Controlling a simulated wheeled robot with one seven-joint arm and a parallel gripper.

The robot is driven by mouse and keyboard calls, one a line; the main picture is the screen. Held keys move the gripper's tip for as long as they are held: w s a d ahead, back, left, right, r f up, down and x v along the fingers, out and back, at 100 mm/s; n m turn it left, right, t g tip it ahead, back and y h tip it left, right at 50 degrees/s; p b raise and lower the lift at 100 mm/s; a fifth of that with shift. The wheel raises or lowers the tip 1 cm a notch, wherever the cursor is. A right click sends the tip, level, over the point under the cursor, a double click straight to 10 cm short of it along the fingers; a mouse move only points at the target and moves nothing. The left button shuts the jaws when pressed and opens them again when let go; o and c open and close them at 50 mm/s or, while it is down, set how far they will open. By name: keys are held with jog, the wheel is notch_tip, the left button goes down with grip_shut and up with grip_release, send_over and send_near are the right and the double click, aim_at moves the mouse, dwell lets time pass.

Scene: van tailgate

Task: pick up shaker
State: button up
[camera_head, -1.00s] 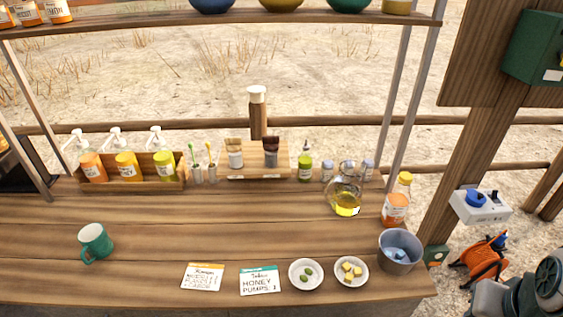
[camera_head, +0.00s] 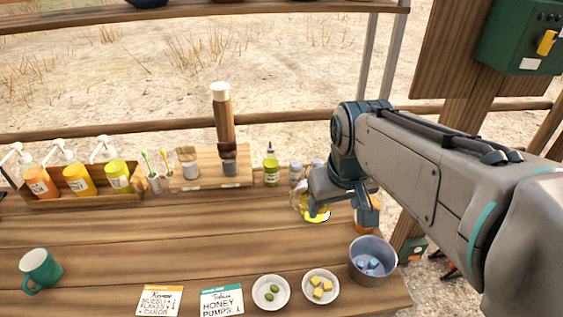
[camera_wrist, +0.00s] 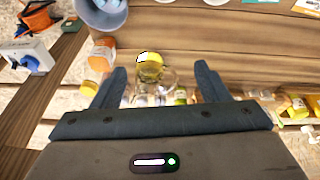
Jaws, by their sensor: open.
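Two small shakers with bluish caps stand at the back of the counter, right of the green-yellow squeeze bottle (camera_head: 271,166). The left shaker (camera_head: 295,174) shows clearly; the other (camera_head: 316,167) is partly covered by my gripper (camera_head: 345,206). My gripper is open and empty, above the counter's right part, over the glass jug with yellow liquid (camera_head: 316,213). In the wrist view, the jug (camera_wrist: 150,68) lies between the spread fingers of my gripper (camera_wrist: 160,82). The shakers show there only as small pale shapes (camera_wrist: 141,100) beyond the jug, partly hidden by the gripper body.
An orange-labelled bottle (camera_wrist: 102,54) stands close beside the jug. A grey bucket (camera_head: 372,262) and two small plates (camera_head: 271,303) are near the front edge. The middle of the counter (camera_head: 170,235) is clear.

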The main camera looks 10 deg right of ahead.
jog(key=w+a+r+n+b, duration=0.1)
jog(key=w+r+n, duration=0.15)
jog(key=w, duration=0.75)
jog(key=n+g+b, duration=0.3)
jog(key=n+b, duration=0.3)
jog(key=n, duration=0.2)
send_over(294, 164)
jog(key=shift+m, duration=0.25)
notch_tip(294, 164, down, 16)
jog(key=shift+r, duration=0.1)
jog(key=shift+w+f, duration=0.1)
jog(key=shift+f, duration=0.2)
notch_tip(294, 164, down, 8)
jog(key=shift+f, duration=0.25)
jog(key=shift+w+d+f, duration=0.1)
jog(key=shift+d+f, duration=0.05)
jog(key=shift+f, duration=1.2)
jog(key=shift+w+d+f, duration=0.1)
jog(key=shift+d+f, duration=0.05)
jog(key=shift+f, duration=1.15)
jog(key=c, duration=1.1)
